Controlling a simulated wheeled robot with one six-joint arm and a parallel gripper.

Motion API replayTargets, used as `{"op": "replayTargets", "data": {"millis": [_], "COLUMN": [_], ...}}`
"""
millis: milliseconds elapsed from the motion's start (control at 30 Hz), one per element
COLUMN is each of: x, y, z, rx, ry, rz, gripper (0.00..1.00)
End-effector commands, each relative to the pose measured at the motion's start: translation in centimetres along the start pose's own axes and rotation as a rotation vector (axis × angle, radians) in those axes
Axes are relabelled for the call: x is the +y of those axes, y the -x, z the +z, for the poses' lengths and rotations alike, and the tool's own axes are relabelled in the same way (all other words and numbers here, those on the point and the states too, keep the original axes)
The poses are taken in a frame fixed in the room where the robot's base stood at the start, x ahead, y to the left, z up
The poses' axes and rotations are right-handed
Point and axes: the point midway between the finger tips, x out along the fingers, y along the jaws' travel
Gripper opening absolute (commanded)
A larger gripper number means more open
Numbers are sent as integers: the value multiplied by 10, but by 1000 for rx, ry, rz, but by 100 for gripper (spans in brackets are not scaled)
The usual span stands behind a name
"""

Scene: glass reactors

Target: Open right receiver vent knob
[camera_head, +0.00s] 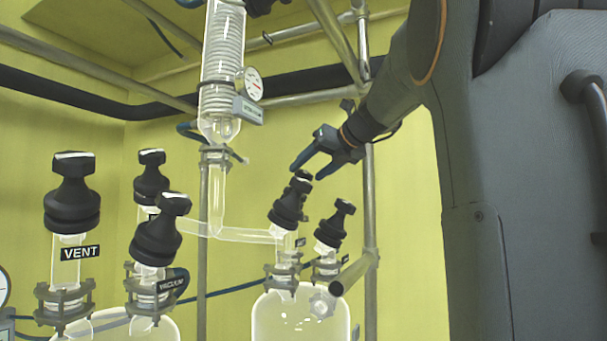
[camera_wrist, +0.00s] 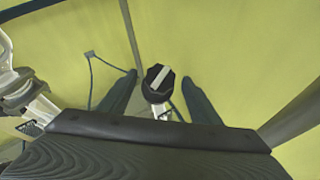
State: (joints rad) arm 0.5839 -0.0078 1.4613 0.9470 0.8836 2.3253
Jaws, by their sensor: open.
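The right receiver (camera_head: 300,318) is a clear glass vessel with two black knobs on its necks, a left one (camera_head: 289,205) and a right one (camera_head: 334,228). Their small labels are too small to read, so I cannot tell which is the vent. My gripper (camera_head: 307,173) is open, its fingers pointing down-left at the top of the left knob. In the wrist view a black knob with a white bar (camera_wrist: 158,77) appears between the tips of my open gripper (camera_wrist: 159,80), with a gap on each side. Contact is not visible.
The left receiver's knobs, labelled VENT (camera_head: 72,190) and VACUUM (camera_head: 160,235), and another black knob (camera_head: 151,178) stand at left. A glass condenser (camera_head: 222,70) with a gauge (camera_head: 252,84) rises behind. A metal post (camera_head: 370,200) stands close right of the knobs.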

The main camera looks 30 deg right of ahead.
Motion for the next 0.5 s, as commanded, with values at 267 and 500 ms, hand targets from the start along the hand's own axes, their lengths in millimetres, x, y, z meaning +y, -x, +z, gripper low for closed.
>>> {"op": "replayTargets", "data": {"millis": [267, 500], "x": [-2, -3], "y": [-29, -31], "z": [0, 0], "rx": [-1, -2], "ry": [-1, -1], "rz": [-3, -5], "gripper": [57, 57]}}
